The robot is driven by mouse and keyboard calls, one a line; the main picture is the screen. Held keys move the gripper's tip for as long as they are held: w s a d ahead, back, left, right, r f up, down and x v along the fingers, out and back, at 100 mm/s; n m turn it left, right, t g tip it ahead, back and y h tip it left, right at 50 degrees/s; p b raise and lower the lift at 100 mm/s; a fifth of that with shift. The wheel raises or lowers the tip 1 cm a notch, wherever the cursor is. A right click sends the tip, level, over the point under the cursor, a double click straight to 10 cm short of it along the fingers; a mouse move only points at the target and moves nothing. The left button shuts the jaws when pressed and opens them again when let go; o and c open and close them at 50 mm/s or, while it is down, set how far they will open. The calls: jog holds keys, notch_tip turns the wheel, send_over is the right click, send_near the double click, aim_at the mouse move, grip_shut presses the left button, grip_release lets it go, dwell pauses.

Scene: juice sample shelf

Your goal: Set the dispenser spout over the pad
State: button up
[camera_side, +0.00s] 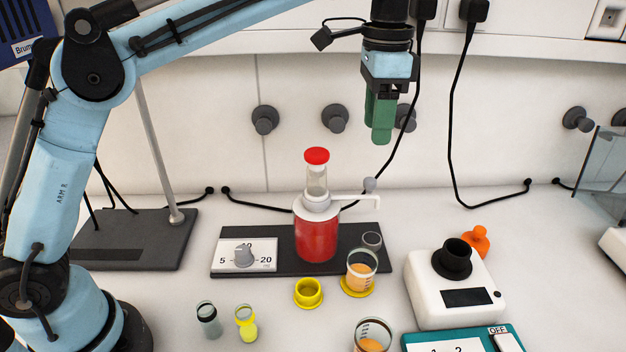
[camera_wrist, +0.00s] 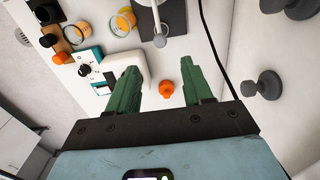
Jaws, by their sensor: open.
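The dispenser (camera_side: 317,232) is a red bottle with a white collar and a red top knob (camera_side: 316,156). It stands upright on a dark base plate (camera_side: 275,267). Its white spout (camera_side: 350,196) points right, with a small grey piece (camera_side: 370,184) near its end. A small grey round (camera_side: 372,240) lies on the plate's right end, below the spout; I cannot tell whether it is the pad. My gripper (camera_side: 380,138) has green fingers, hangs above and right of the dispenser and is empty. In the wrist view the gripper (camera_wrist: 158,78) is open.
A cup of orange juice (camera_side: 360,270) stands in front of the plate's right end, beside an empty yellow ring (camera_side: 308,292). A white instrument (camera_side: 452,290) and an orange bottle (camera_side: 476,241) stand right. Two small vials (camera_side: 246,323) stand front left. Cables hang behind.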

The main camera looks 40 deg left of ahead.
aim_at(371, 179)
notch_tip(371, 179, down, 10)
jog(key=shift+r, duration=0.1)
dwell(0.4)
grip_shut()
dwell(0.3)
